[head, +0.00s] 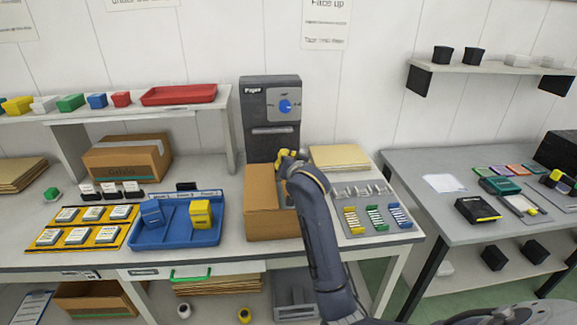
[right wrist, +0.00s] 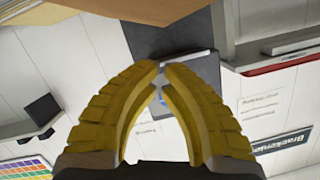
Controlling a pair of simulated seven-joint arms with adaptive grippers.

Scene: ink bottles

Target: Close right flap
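An open brown cardboard box (head: 259,213) stands on the middle table, just right of the blue tray. My right arm reaches across its right side and hides most of that side, including where a right flap would be. My right gripper (head: 290,154), with yellow fingers, is above the box's far right part. In the right wrist view its fingertips (right wrist: 161,68) come together with only a sliver between them and nothing held. Brown cardboard (right wrist: 180,9) fills the top of that view, beyond the fingertips; contact cannot be told. My left gripper is not in view.
A dark machine with a blue knob (head: 284,106) stands behind the box. A blue tray (head: 150,235) with blue and yellow boxes is at left. A grey tray (head: 345,197) of colored strips and a tan stack (head: 340,157) are at right.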

